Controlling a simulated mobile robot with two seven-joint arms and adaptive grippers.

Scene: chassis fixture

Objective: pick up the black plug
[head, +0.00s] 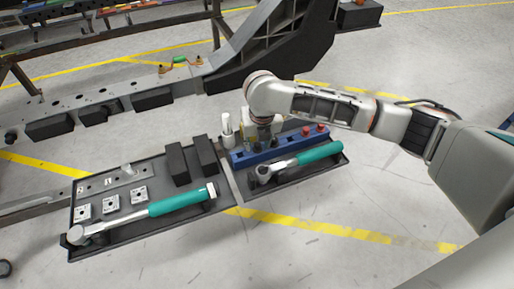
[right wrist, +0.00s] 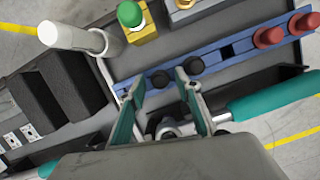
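Two black plugs stand in the blue rack in the right wrist view, one (right wrist: 160,79) at the left and one (right wrist: 193,65) to its right. My right gripper (right wrist: 159,80) is open and empty. Its fingertips appear on either side of the left black plug, and the right finger's tip lies between the two plugs. I cannot tell how far above the plug the tips are. In the head view my right gripper (head: 264,138) hangs over the left half of the rack and partly hides the plugs. My left gripper is not in view.
The blue rack (right wrist: 235,65) also holds two red plugs (right wrist: 268,37) at its right. A teal-handled ratchet (head: 318,154) lies in front of it. A white bottle (head: 227,125) stands at the rack's left end. A second tray (head: 165,228) holds another teal-handled tool and black blocks.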

